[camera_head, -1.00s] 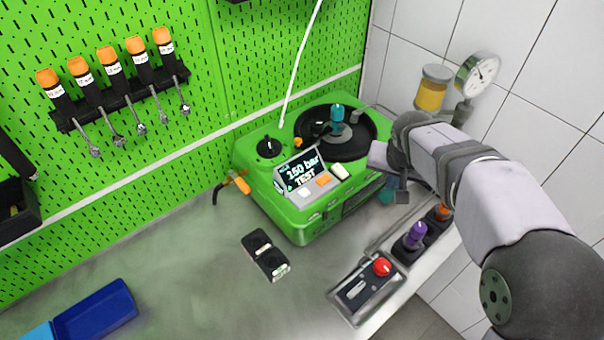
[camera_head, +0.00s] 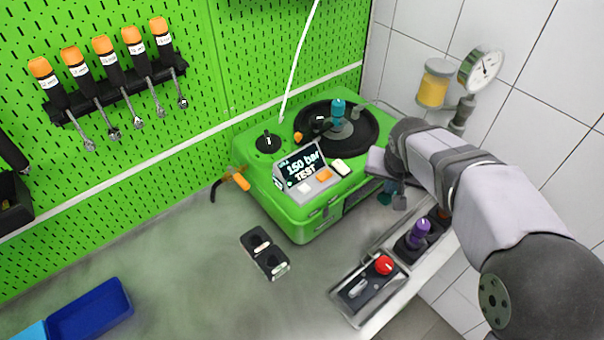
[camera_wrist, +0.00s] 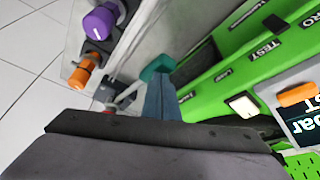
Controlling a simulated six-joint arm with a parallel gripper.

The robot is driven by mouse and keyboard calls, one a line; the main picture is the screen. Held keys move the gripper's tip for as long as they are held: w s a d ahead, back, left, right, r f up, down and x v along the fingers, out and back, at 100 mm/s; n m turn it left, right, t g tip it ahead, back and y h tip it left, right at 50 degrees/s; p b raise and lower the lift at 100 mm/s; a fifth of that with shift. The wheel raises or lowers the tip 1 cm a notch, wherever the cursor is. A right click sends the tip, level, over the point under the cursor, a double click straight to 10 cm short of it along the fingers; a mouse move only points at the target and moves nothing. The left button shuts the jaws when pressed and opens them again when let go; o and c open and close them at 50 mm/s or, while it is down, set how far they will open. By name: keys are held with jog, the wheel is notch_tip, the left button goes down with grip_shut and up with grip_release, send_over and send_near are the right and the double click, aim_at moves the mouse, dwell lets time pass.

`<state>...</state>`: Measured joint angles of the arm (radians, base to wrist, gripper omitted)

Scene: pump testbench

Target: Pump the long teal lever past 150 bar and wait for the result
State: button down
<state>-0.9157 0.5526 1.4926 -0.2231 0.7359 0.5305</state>
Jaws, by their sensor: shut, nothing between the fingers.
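The green pump testbench (camera_head: 300,222) stands against the wall. Its tilted screen (camera_head: 300,167) reads "150 bar TEST". The long lever's teal end (camera_head: 385,198) shows at the bench's right side, partly hidden by my arm; a teal end also shows in the wrist view (camera_wrist: 158,66). My gripper (camera_wrist: 161,80) is shut and empty, its fingers right by the teal end; I cannot tell whether they touch it. In the head view my gripper is mostly hidden behind my wrist. The round gauge (camera_head: 483,67) is on the tiled wall side, its needle too small to read.
A control box with a red button (camera_head: 384,265) and a purple knob (camera_head: 421,226) lie along the front right edge. A black two-button part (camera_head: 264,253) and a blue tray (camera_head: 90,311) lie on the table. A yellow jar (camera_head: 434,85) stands behind my arm.

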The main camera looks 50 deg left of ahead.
jog(key=shift+s+f+b, duration=0.1)
jog(key=shift+f+b, duration=0.4)
jog(key=shift+f, duration=0.35)
jog(key=shift+w+r+p, duration=0.2)
jog(key=shift+r+p, duration=0.8)
jog(key=shift+r, duration=0.2)
jog(key=shift+w+r+p, duration=0.2)
jog(key=shift+r+p, duration=0.75)
jog(key=shift+r, duration=0.2)
jog(key=shift+r, duration=0.15)
notch_tip(320, 180, up, 6)
jog(key=p, duration=0.4)
